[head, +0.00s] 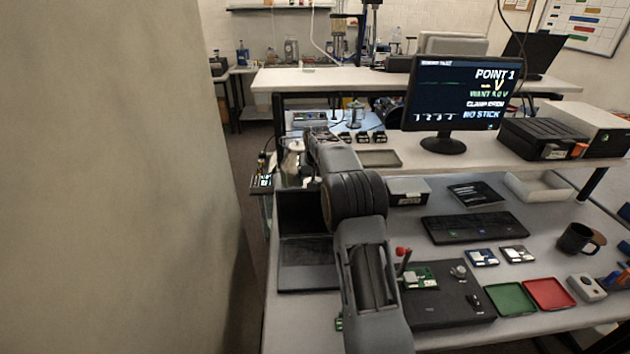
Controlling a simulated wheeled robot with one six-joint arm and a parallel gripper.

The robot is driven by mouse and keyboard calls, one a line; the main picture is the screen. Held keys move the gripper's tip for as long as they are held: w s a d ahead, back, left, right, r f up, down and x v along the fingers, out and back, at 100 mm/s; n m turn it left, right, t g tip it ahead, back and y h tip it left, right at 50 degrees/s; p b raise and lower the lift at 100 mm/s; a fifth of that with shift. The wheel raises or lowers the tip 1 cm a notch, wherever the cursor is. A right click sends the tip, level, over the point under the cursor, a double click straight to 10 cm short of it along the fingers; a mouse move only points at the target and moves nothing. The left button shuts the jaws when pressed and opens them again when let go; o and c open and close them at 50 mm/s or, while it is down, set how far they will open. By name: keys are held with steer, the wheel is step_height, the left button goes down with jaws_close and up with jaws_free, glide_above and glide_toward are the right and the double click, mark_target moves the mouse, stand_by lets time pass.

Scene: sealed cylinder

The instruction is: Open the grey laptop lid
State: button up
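A dark grey laptop (308,263) sits at the left edge of the near workbench, partly hidden behind my arm. Its base lies flat, and a dark panel that looks like its lid (300,212) stands raised at the back of the base. The lid's right part is hidden by my arm. My arm reaches forward over the bench, past the laptop's right side. My gripper (318,134) is at the arm's far end, beyond the laptop and apart from it in the picture. Its fingers are too small and covered to tell whether they are open.
A silver pot (292,160) stands close to my gripper's left. A monitor (460,95) stands on the raised shelf. A keyboard (477,228), a black box (445,300), a green tray (510,299), a red tray (549,294) and a mug (577,239) occupy the right. A beige wall (110,180) fills the left.

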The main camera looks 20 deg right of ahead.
steer(key=b+v, duration=0.1)
steer(key=v, duration=1.2)
steer(key=shift+r, duration=0.2)
steer(key=shift+w, duration=0.2)
steer(key=s+a+f, duration=0.2)
steer(key=s+f, duration=0.2)
steer(key=f, duration=0.2)
steer(key=s+a+f+n+b, duration=0.1)
steer(key=s+a, duration=0.3)
steer(key=s, duration=0.5)
steer(key=s+a+f+n+t, duration=0.1)
steer(key=s+a, duration=0.3)
steer(key=s, duration=0.6)
steer(key=s+a+f+n+t+y+b, duration=0.1)
steer(key=s+a, duration=0.4)
steer(key=s, duration=0.5)
steer(key=shift+f+n+b, duration=0.15)
steer(key=shift+n+b, duration=0.2)
steer(key=shift+n, duration=0.05)
steer(key=shift+s, duration=0.1)
